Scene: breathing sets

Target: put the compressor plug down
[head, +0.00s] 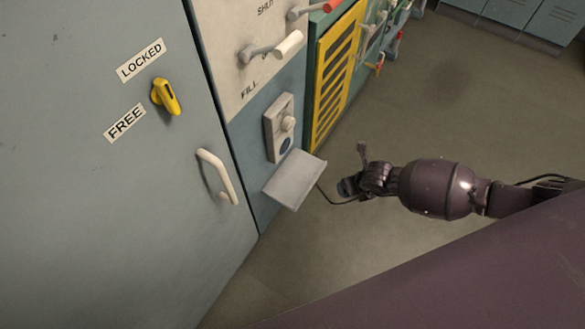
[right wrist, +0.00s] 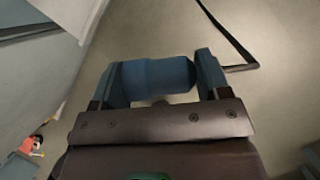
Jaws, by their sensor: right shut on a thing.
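My right gripper (head: 357,172) is in the middle of the head view, to the right of the grey cabinets and above the floor. In the right wrist view my right gripper (right wrist: 155,88) is shut on a blue cylindrical plug (right wrist: 153,76), which lies crosswise between the two fingers. The plug (head: 346,188) is small and partly hidden by the fingers in the head view. A dark cable (head: 328,198) runs between the plug and the right side of a pale grey shelf (head: 296,178). The shelf juts from the cabinet front, left of the gripper. My left gripper is out of view.
A pale panel with a knob (head: 287,123) and a blue round fitting sits above the shelf. A cabinet door with a white handle (head: 218,175) and yellow latch (head: 166,96) stands left. A yellow grille (head: 337,75) is behind. Floor (head: 450,100) beyond the arm is clear.

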